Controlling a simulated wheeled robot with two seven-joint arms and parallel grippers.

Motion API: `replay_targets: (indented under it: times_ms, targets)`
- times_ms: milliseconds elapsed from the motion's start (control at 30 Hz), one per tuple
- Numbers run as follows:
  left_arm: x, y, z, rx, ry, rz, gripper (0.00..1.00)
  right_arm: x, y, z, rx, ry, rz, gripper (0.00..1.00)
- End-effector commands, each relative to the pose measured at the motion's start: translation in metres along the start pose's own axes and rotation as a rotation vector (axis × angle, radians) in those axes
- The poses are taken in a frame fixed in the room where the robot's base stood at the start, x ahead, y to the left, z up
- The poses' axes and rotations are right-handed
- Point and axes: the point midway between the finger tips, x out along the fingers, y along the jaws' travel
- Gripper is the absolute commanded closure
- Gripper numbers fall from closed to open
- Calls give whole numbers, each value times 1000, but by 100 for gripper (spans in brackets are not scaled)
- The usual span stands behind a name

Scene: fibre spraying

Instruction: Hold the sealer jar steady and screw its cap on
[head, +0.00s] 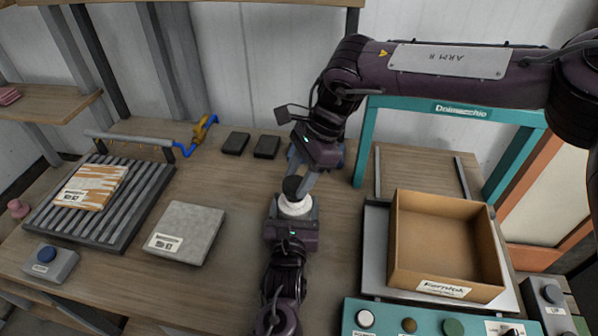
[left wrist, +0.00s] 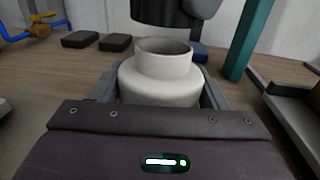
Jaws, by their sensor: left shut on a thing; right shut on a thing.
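The white sealer jar (head: 295,208) stands on the table in the middle of the head view. My left gripper (head: 293,213) is shut around its body from the near side. The left wrist view shows the jar (left wrist: 160,85) upright, with its open neck bare. The black cap (head: 292,186) is above the jar, held in my right gripper (head: 299,181), which comes down from the far side. In the left wrist view the cap (left wrist: 166,12) is above the neck with a visible gap between them. Its top is out of that view.
An open cardboard box (head: 445,292) stands at the right under a teal frame (head: 460,108). A grey slab (head: 185,232) and a slatted rack (head: 135,214) lie at the left. Two dark blocks (head: 235,143) lie at the back. A button panel (head: 385,318) is at the front right.

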Motion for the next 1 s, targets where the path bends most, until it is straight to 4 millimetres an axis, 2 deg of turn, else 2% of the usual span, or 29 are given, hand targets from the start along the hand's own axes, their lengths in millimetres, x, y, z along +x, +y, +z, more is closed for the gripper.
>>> replay_targets:
  times_ms: [267, 633, 1000]
  targets:
    - [0, 0, 0, 0, 0, 0, 73, 0, 0, 0, 0, 0, 1, 75]
    - [0, 0, 0, 0, 0, 0, 73, 16, 0, -7, -1, 0, 2, 75]
    - [0, 0, 0, 0, 0, 0, 73, 16, 0, -7, -1, 0, 1, 75]
